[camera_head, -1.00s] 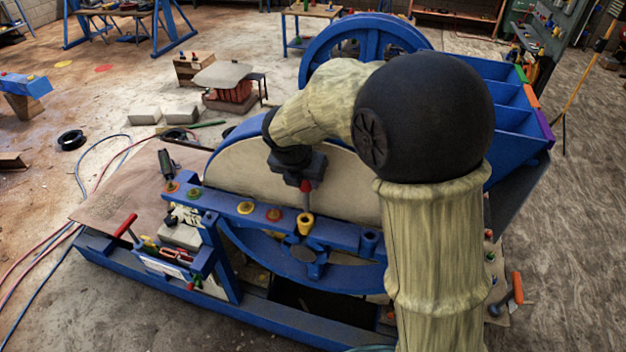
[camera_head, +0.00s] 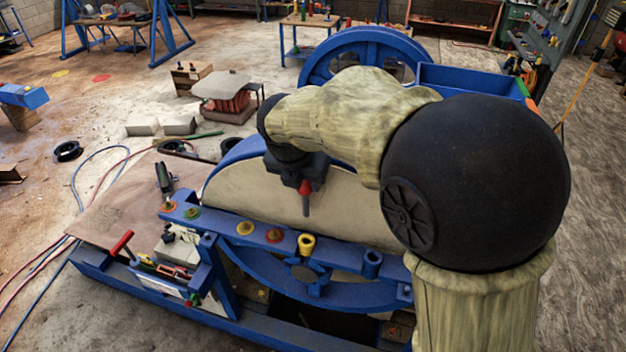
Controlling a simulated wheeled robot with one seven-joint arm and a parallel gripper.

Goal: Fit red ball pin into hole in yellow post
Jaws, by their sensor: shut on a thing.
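My gripper (camera_head: 304,180) is shut on the red ball pin (camera_head: 305,190), above the blue rail. The pin's red head sits between the jaws and its grey shank hangs down, upright. The yellow post (camera_head: 307,244) is a short yellow tube standing on the blue rail. Its hole faces up. The pin's lower tip is above the post and apart from it, with a visible gap. How far the tip is in front of or behind the hole I cannot tell from this view.
The blue rail (camera_head: 225,223) carries colored rings and a blue post (camera_head: 371,264) to the right. A cream flywheel guard (camera_head: 345,208) stands close behind the pin. A red-handled lever (camera_head: 122,243) is lower left.

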